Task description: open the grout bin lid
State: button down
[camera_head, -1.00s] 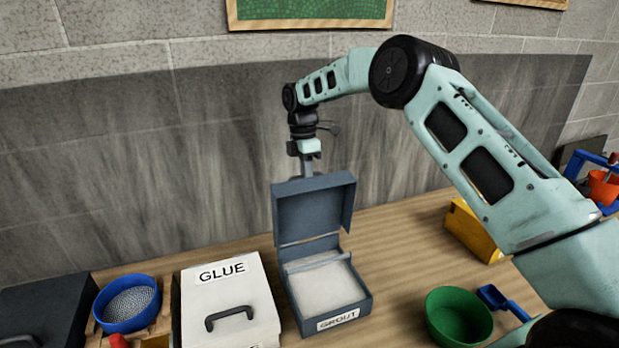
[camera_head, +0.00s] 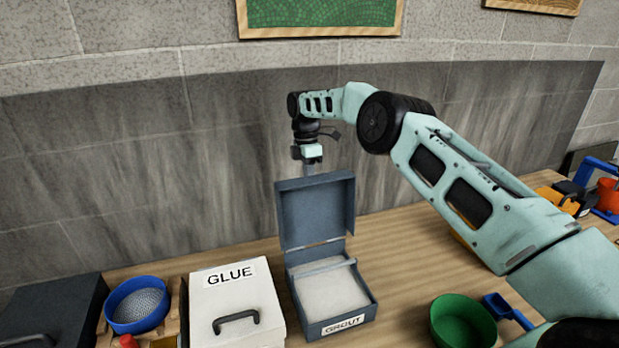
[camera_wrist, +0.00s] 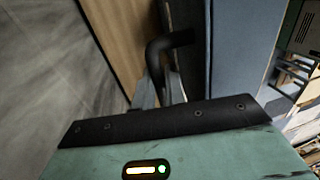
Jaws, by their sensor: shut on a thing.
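The grout bin (camera_head: 352,330) is a dark blue-grey box labelled GROUT, with pale grout (camera_head: 325,291) showing inside. Its lid (camera_head: 317,214) stands raised at the back edge, inside face toward the head camera. My gripper (camera_head: 312,168) is behind the top of the lid, its fingertips hidden there in the head view. In the wrist view, my gripper (camera_wrist: 160,92) is shut on the black lid handle (camera_wrist: 168,42), beside the blue outer face of the lid (camera_wrist: 240,50).
A white GLUE bin (camera_head: 235,295) stands left of the grout bin, with a blue sieve (camera_head: 138,304) further left. A green bowl (camera_head: 462,322) and blue scoop (camera_head: 503,308) lie to the right. A grey wall (camera_head: 160,180) rises behind the table.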

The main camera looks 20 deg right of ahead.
jog(key=shift+s+f, duration=0.2)
jog(key=shift+f, duration=0.2)
jog(key=c, duration=1.5)
grip_release()
jog(key=shift+o, duration=0.2)
jog(key=shift+w+r, duration=0.1)
jog(key=shift+r, duration=0.05)
jog(key=shift+w+r, duration=0.1)
jog(key=shift+r, duration=0.05)
jog(key=shift+r+b, duration=0.35)
jog(key=shift+b, duration=0.05)
notch_tip(320, 180, up, 8)
jog(key=shift+f+b, duration=0.2)
jog(key=shift+b, duration=0.55)
jog(key=shift+r, duration=0.75)
